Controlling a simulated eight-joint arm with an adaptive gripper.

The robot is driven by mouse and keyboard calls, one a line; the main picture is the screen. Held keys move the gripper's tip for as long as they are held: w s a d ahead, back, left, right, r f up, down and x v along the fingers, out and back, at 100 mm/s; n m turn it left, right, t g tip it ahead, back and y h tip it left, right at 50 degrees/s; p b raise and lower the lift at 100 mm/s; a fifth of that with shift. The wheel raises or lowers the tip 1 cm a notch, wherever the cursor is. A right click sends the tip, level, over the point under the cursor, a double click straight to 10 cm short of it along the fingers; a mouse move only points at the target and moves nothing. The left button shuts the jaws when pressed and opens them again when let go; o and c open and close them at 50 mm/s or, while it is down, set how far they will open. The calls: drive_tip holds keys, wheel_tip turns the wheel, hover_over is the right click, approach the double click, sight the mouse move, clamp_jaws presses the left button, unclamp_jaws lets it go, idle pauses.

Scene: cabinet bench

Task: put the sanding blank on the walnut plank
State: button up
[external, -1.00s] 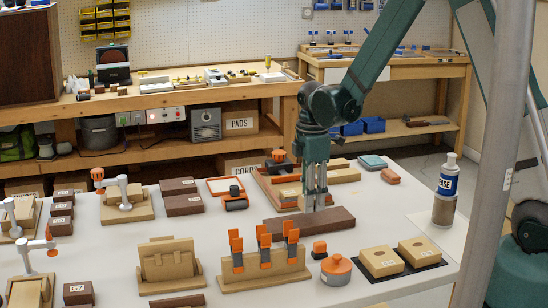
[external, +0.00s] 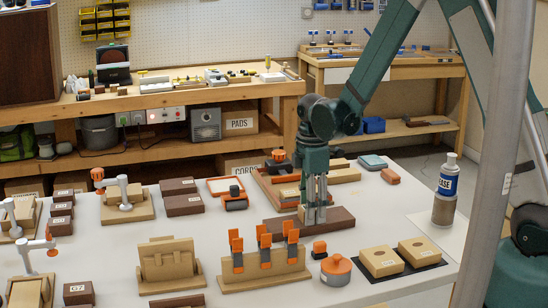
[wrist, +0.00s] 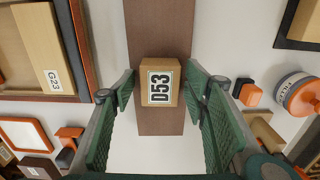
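The sanding blank is a small tan block (wrist: 160,85) labelled D53. In the wrist view it lies over the brown walnut plank (wrist: 160,30) and between my fingertips (wrist: 160,92). In the external view my gripper (external: 316,217) points straight down at the walnut plank (external: 342,219), and part of the blank (external: 302,213) shows at its left side. The blank appears to be at the plank's surface, though its underside is hidden. My fingers stand on both sides of the blank, very close to it; I cannot tell whether they press on it.
A wooden stand with orange clamps (external: 264,272) is in front of the plank. An orange-lidded round tin (external: 336,268) and a small orange-and-black block (external: 319,249) are nearby. A tray with boards (external: 270,192) lies behind. Two tan blocks sit on a black mat (external: 425,263) at right.

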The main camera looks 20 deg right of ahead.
drive_tip(key=shift+r, duration=0.1)
idle(0.3)
wheel_tip(320, 180, up, 12)
drive_tip(key=p, duration=0.1)
idle(0.7)
drive_tip(key=shift+r, duration=0.1)
idle(0.7)
drive_tip(key=s+d+r+m+t, duration=0.2)
drive_tip(key=s+d+r+m, duration=0.2)
drive_tip(key=s+d+r, duration=0.3)
drive_tip(key=s+d+r+m+t, duration=0.1)
drive_tip(key=s+d+r+m, duration=0.4)
drive_tip(key=r, duration=0.5)
drive_tip(key=s+d+r+m+t, duration=0.2)
drive_tip(key=s+d+m, duration=0.2)
drive_tip(key=s, duration=0.3)
drive_tip(key=s+d+r+m+t, duration=0.1)
drive_tip(key=s+d+m, duration=0.3)
drive_tip(key=s, duration=0.4)
drive_tip(key=shift+r+m+t, duration=0.4)
drive_tip(key=shift+m+t, duration=0.1)
drive_tip(key=shift+t, duration=0.1)
drive_tip(key=shift+s, duration=0.1)
